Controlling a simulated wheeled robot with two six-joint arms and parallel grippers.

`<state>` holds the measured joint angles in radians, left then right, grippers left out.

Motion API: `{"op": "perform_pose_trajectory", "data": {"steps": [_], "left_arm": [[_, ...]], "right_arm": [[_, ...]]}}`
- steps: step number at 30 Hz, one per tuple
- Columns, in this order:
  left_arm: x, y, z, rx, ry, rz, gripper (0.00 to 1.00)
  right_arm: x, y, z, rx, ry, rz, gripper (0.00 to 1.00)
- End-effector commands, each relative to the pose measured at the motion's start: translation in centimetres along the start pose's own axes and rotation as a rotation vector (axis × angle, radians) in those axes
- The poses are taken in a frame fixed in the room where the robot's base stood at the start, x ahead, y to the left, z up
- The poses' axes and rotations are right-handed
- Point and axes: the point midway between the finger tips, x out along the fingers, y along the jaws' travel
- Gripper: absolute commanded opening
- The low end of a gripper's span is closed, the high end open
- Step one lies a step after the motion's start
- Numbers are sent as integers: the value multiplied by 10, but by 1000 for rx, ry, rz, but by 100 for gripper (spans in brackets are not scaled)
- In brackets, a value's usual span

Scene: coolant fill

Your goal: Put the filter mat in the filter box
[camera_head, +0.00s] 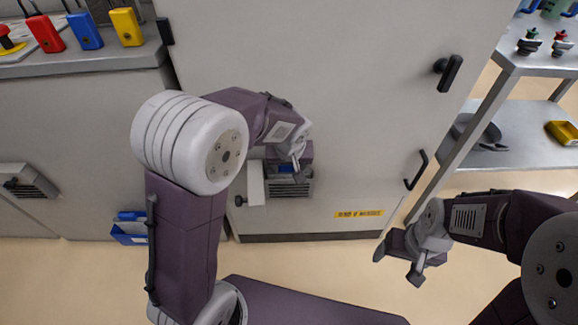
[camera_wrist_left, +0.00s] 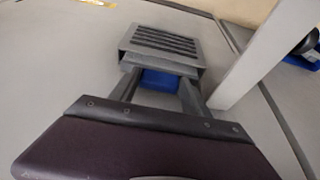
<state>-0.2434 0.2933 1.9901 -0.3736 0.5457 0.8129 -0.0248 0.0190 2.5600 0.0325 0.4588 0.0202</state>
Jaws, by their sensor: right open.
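The filter box (camera_head: 291,187) is a grey louvred box low on the front of the pale cabinet. It also shows in the left wrist view (camera_wrist_left: 163,46). Its pale flap (camera_head: 254,184) stands open on its left side. The filter mat (camera_wrist_left: 160,83) is blue, and only a strip shows, at the box's opening; how deep it sits is hidden. My left gripper (camera_head: 290,163) is at the box, its two fingers against the mat's sides. My right gripper (camera_head: 400,262) is open and empty, right of the box and apart from it.
A blue bin (camera_head: 131,229) is at the cabinet's foot on the left. A similar louvred box (camera_head: 32,184) is further left. Red, blue and yellow items stand on the upper left bench (camera_head: 95,66). A metal shelf (camera_head: 520,135) stands at right. Floor in front is clear.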

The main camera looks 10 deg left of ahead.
Motion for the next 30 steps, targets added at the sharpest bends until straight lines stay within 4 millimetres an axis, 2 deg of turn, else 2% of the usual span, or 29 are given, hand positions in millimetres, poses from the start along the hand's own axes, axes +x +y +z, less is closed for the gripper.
{"op": "perform_pose_trajectory", "data": {"steps": [1, 2, 10, 13, 24, 30], "left_arm": [[0, 0, 0, 0, 0, 0, 70], [0, 0, 0, 0, 0, 0, 75], [-1, 0, 0, 0, 0, 0, 75], [-10, 0, -2, 0, 1, 1, 75], [-101, 0, -4, 1, 2, 1, 75], [-122, 0, -2, 0, 1, 1, 75]], "right_arm": [[0, 0, 0, 0, 0, 0, 75], [0, 0, 0, 0, 0, 0, 75], [-1, 0, 0, 0, 0, 0, 75], [-7, 0, -1, 0, 0, 0, 75], [-51, -1, -5, 0, 0, 0, 75], [-58, -1, -6, 0, 0, 0, 75]]}}
